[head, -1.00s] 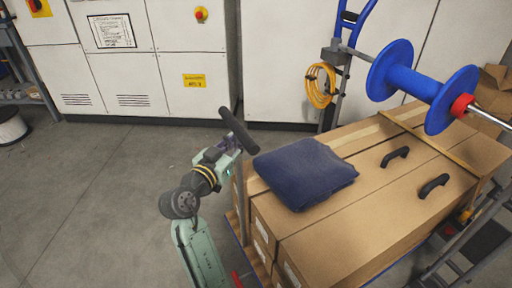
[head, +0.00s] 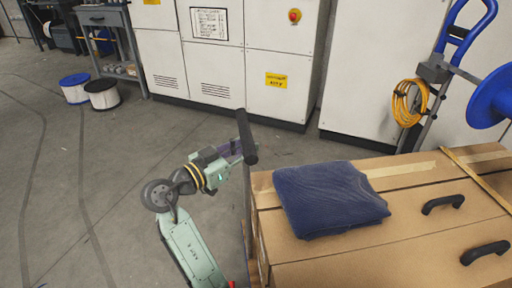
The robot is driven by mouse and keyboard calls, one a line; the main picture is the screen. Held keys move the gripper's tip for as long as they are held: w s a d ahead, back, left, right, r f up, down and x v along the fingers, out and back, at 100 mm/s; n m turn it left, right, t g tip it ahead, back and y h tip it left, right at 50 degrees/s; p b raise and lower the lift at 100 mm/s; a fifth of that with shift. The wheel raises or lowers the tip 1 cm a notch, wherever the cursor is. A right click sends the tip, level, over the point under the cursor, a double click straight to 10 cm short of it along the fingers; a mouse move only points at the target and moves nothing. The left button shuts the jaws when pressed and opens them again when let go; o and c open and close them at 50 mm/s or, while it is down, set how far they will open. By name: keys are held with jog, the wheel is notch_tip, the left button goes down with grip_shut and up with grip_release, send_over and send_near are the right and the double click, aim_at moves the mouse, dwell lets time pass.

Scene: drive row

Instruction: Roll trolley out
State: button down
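The trolley carries long cardboard boxes at the lower right of the head view; its bed is mostly hidden under them. A folded dark blue cloth (head: 330,200) lies on top of the boxes (head: 420,232).
White cabinets (head: 215,65) line the back wall. A blue hand truck with a yellow cable coil (head: 408,102) and a blue reel (head: 495,97) stand behind the boxes. Two spools (head: 102,95) and a grey workbench (head: 108,20) are at the upper left. The floor at left is clear.

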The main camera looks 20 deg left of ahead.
jog(key=shift+s+a, duration=0.1)
jog(key=shift+a, duration=0.05)
jog(key=c, duration=1.7)
grip_release()
jog(key=shift+a, duration=0.1)
jog(key=shift+o, duration=1.1)
jog(key=v, duration=1.2)
